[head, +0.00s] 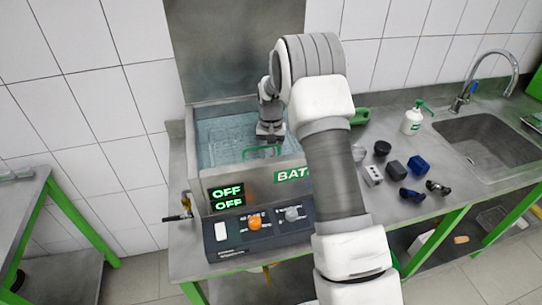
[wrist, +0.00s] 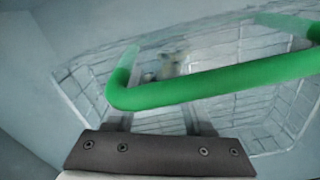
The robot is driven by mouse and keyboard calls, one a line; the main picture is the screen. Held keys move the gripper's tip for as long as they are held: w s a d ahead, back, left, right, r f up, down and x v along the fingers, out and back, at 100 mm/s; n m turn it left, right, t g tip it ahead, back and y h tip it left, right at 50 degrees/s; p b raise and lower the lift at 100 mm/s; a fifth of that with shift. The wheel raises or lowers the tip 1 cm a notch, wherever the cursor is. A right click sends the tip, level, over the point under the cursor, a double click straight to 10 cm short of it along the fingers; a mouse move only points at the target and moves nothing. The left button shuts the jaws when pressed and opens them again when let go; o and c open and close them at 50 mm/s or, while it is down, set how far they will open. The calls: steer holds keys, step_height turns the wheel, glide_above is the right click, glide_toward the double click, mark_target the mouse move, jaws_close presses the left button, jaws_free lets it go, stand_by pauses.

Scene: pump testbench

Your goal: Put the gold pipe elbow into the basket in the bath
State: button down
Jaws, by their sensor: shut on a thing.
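My gripper (head: 269,137) points down into the bath (head: 212,150), above the wire basket. In the wrist view my gripper's fingers (wrist: 163,75) reach past the basket's green handle (wrist: 215,84), which crosses in front of them. A small pale gold, blurred piece shows between the fingertips; it appears to be the gold pipe elbow (wrist: 172,64), held over or inside the basket (wrist: 255,130). The elbow is hidden in the head view. The handle (head: 262,149) also shows there, just below my gripper. I cannot tell whether the elbow touches the basket floor.
The bath's front panel (head: 258,232) has an orange knob and displays reading OFF. A soap bottle (head: 413,120) and sink (head: 485,140) stand farther right.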

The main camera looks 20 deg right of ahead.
steer(key=shift+f, duration=0.1)
steer(key=shift+c, duration=1.4)
jaws_free()
